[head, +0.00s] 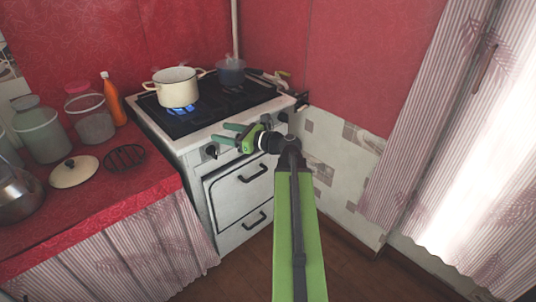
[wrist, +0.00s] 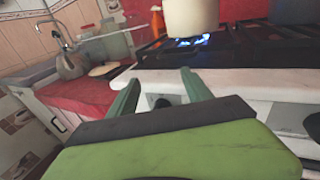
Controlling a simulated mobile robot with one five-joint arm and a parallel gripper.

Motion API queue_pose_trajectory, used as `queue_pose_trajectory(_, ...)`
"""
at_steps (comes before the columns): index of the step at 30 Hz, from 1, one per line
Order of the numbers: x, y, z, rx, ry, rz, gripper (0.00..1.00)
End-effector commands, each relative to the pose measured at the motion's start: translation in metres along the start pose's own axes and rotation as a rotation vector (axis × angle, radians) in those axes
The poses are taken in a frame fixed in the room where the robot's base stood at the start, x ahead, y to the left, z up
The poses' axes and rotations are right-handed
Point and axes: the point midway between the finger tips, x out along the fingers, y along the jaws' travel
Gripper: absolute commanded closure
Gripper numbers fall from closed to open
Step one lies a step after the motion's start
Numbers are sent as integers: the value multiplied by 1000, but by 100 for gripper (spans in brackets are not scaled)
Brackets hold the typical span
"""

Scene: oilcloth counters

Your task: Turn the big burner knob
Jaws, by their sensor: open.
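The white stove (head: 238,215) has dark knobs on its front panel. One black knob (head: 211,152) shows left of my gripper (head: 219,133), and another knob (head: 283,117) shows at the right end of the panel. I cannot tell which is the biggest. My gripper is open in front of the panel, its two green fingers pointing left. In the wrist view, my gripper (wrist: 160,78) has its fingers apart, with a dark knob (wrist: 162,102) partly visible between them, low behind the gripper body. I cannot tell whether they touch it.
A cream pot (head: 177,90) stands over a lit blue flame (head: 181,110) on the black hob. A dark blue pot (head: 231,72) stands behind right. Jars, a lid (head: 74,172) and an orange bottle (head: 112,98) are on the red counter. The oven handle (head: 253,174) sits below the panel.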

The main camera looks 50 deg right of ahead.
Motion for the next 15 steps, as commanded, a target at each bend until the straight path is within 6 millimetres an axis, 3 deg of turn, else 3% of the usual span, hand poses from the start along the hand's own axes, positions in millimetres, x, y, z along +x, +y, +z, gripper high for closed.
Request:
queue_pose_trajectory(1, -44, -40, -45, 25, -32, -95, 42)
queue_pose_trajectory(3, -100, -79, -68, 39, -58, -199, 42)
queue_pose_trajectory(7, -182, -121, -102, 45, -64, -337, 42)
queue_pose_trajectory(10, -218, -135, -114, 45, -62, -393, 42)
queue_pose_trajectory(15, -232, -140, -114, 45, -60, -416, 42)
